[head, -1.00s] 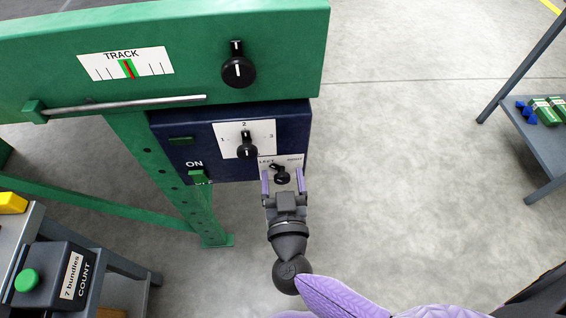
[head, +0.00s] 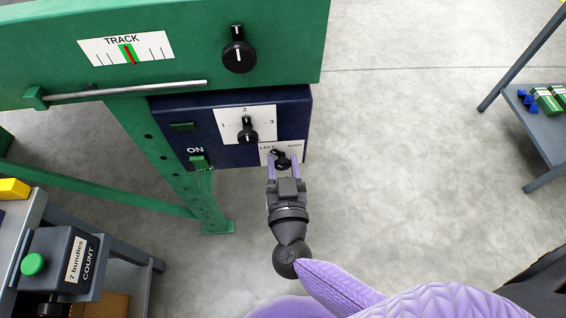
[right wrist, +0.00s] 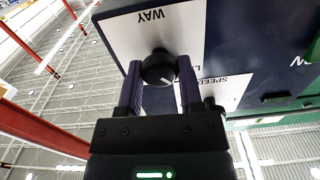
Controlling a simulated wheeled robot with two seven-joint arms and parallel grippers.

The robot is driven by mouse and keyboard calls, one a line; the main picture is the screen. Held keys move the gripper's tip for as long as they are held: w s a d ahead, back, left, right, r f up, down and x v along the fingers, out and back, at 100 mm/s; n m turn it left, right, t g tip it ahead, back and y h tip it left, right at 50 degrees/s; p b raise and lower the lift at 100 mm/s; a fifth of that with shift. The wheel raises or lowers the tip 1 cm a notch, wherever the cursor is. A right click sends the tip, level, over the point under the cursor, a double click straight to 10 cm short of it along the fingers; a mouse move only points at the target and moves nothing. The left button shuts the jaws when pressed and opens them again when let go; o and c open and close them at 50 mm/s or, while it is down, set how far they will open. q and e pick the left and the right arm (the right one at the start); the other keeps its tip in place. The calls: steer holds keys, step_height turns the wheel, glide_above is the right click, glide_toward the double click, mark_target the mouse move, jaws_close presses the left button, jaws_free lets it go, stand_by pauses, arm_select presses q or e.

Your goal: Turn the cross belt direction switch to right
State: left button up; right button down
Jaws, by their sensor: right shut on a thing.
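The cross belt direction switch is a small black knob (head: 281,160) on a white plate marked LEFT and RIGHT, at the lower right of the dark blue panel (head: 215,98). Its pointer end leans up and left, towards LEFT. My right gripper (head: 284,162) has its purple fingers on either side of the knob and is shut on it. In the right wrist view the round knob (right wrist: 158,67) with a white line sits between the fingertips (right wrist: 159,76). The fingers partly cover the plate. My left gripper is out of view.
A dial marked 1, 2, 3 (head: 247,131) sits just above the switch. A green ON button (head: 199,161) is to its left. A larger black knob (head: 239,55) is on the green beam above. The counter box (head: 62,268) stands lower left.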

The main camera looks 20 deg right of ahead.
steer(key=m+p, duration=0.1)
steer(key=m, duration=0.4)
steer(key=shift+m, duration=0.4)
steer(key=m, duration=0.3)
steer(key=shift+d+f+m+p, duration=0.1)
steer(key=shift+f+m+p, duration=0.05)
steer(key=shift+m+p, duration=0.15)
steer(key=m, duration=0.2)
steer(key=shift+m, duration=1.6)
steer(key=shift+f+m+b, duration=0.1)
steer(key=shift+m+b, duration=0.25)
steer(key=shift+m, duration=0.65)
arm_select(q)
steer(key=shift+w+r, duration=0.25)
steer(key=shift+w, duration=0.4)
arm_select(e)
steer(key=shift+m, duration=0.3)
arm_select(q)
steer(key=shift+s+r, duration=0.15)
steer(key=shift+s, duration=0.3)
